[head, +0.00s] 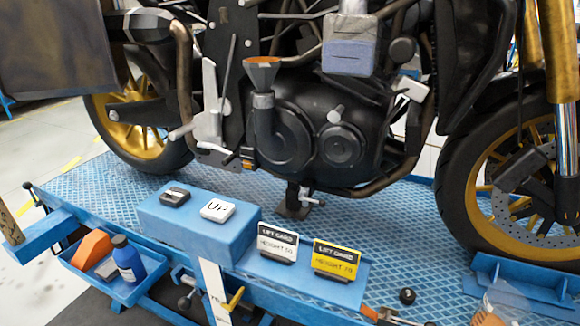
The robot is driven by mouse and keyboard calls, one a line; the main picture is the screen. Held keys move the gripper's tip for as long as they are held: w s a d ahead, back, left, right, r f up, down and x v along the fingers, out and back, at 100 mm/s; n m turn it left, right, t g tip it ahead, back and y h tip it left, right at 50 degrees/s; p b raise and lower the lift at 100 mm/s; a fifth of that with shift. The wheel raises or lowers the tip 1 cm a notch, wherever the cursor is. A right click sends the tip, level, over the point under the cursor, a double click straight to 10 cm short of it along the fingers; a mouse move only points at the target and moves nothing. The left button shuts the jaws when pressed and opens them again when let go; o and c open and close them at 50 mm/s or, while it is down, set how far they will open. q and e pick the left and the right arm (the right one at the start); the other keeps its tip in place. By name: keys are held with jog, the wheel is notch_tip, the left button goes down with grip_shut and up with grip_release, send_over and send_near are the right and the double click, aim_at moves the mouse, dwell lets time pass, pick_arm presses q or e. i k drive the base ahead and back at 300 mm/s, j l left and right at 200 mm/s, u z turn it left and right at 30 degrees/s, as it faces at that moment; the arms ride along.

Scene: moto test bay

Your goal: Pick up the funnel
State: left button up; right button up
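Neither of my grippers is in view, and nothing is touching the funnel.
The motorcycle stands on a blue lift platform (130,185). In front are a blue box (190,225) with an UP button (217,210), two lift cards (278,244) (336,259), and a blue tray (125,290) with a blue bottle (127,258).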

aim_at(262, 71)
jog(key=i+j+z, duration=0.2)
jog(key=j+z, duration=0.25)
jog(key=j, duration=0.7)
jog(key=j+z, duration=0.5)
jog(key=j, duration=0.65)
